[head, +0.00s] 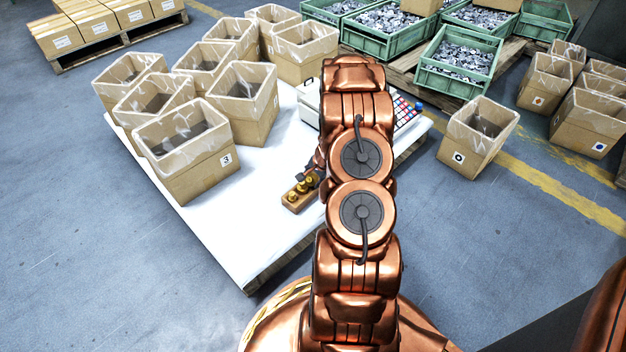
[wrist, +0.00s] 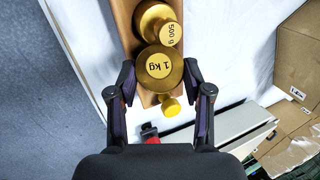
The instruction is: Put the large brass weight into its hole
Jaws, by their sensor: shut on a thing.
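The large brass weight, marked 1 kg (wrist: 159,66), sits between the fingers of my gripper (wrist: 159,74) in the wrist view. My gripper is shut on it. The weight is over the wooden block (wrist: 124,20), and I cannot tell whether its base is in a hole, as its top hides the wood below. A brass weight marked 500 g (wrist: 172,35) stands beside it on the block, and a small brass weight (wrist: 171,107) shows on its other side. In the head view the block (head: 290,206) lies on the white table, partly hidden by my arm.
The white table top (head: 225,225) is clear in front of the block. Several lined cartons (head: 190,180) stand on its far left part. A scale (head: 308,105) is behind my arm. Green crates of metal parts (head: 430,80) and another carton (head: 455,160) are farther right.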

